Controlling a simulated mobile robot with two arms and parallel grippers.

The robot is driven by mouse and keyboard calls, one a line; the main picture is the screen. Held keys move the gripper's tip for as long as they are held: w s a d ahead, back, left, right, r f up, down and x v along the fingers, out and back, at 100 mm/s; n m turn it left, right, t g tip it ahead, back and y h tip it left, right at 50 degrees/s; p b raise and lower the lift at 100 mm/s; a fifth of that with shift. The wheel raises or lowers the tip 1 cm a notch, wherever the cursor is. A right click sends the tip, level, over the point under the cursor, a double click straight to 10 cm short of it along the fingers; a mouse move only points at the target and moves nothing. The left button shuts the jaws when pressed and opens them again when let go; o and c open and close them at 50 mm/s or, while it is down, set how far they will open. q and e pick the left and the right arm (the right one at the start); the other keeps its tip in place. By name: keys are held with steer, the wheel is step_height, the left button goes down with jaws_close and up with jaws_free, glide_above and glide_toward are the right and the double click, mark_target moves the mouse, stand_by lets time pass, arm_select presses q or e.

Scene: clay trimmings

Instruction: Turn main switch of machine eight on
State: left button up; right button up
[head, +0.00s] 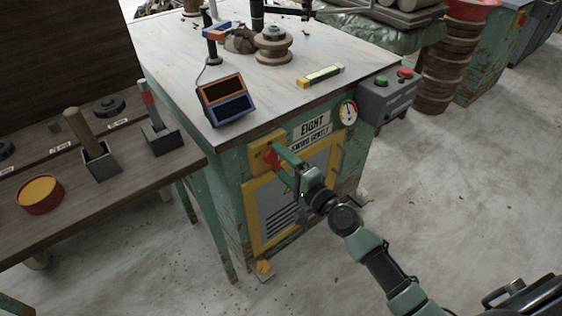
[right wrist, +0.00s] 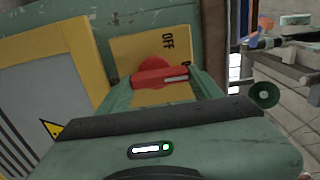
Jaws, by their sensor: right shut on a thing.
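Machine eight is the worn green cabinet with the sign EIGHT (head: 312,125) on its front. Its main switch is a red rotary handle (head: 269,158) on a yellow plate (head: 258,150), at the upper left of the front. My right gripper (head: 279,157) is shut on the red handle. In the right wrist view the red handle (right wrist: 160,76) lies across between the two green fingers, roughly level in the picture. The word OFF (right wrist: 168,40) shows on the yellow plate (right wrist: 130,48) beyond the handle; an ON mark is not readable. My left gripper is not in view.
A yellow-framed vent panel (head: 290,200) is below the switch. A gauge (head: 348,112) and a grey box with green and red buttons (head: 388,95) are to the right. A wooden bench (head: 130,170) with tools stands at the left. The floor (head: 450,180) at right is clear.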

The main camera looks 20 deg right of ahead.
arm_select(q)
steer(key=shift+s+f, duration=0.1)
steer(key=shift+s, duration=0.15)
arm_select(e)
steer(key=o, duration=1.4)
steer(key=shift+c, duration=0.2)
steer(key=shift+s+d+f, duration=0.1)
steer(key=shift+s+d, duration=0.05)
steer(key=shift+s, duration=0.1)
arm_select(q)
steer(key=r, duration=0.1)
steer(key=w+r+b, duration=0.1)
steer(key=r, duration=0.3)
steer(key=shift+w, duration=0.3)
arm_select(e)
steer(key=v, duration=0.7)
steer(key=shift+s, duration=0.15)
